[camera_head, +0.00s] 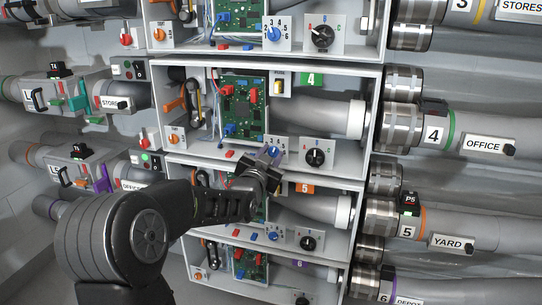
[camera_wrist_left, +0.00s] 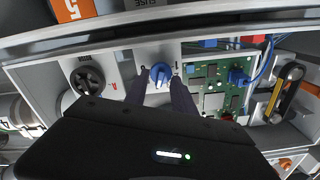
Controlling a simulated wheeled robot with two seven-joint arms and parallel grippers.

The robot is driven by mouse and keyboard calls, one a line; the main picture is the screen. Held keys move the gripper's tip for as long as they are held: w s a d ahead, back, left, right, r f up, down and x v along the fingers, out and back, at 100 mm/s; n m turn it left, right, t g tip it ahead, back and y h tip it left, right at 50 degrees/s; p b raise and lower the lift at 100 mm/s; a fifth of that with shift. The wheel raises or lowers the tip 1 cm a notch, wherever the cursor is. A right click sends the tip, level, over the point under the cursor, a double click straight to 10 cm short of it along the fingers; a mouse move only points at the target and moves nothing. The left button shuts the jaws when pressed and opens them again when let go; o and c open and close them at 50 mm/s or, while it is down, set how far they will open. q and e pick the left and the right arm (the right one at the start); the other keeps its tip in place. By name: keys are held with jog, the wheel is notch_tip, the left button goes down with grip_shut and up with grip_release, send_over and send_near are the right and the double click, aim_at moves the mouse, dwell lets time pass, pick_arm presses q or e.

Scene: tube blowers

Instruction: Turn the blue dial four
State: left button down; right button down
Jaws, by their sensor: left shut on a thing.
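The blue dial (camera_head: 274,152) of bay 4 sits on a small white plate under the green "4" label (camera_head: 310,80). In the left wrist view the same blue dial (camera_wrist_left: 160,74) shows between my two dark fingertips. My left gripper (camera_head: 268,158) reaches it from the lower left, and in the left wrist view the left gripper (camera_wrist_left: 161,88) is shut on it. The fingers hide part of the plate and its markings, so I cannot read the dial's setting. My right gripper is not in view.
A black knob (camera_head: 315,157) is beside the dial; it also shows in the left wrist view (camera_wrist_left: 87,79). A green circuit board (camera_head: 243,105) is above left. Bay 5 with its orange label (camera_head: 305,188) lies below. Shelf edges run close to the gripper.

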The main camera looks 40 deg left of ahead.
pick_arm(q)
jog(key=shift+f, duration=0.1)
jog(key=c, duration=1.1)
grip_release()
jog(key=shift+s, duration=0.1)
jog(key=v, duration=0.7)
jog(key=shift+s+d, duration=0.15)
jog(key=shift+s, duration=0.15)
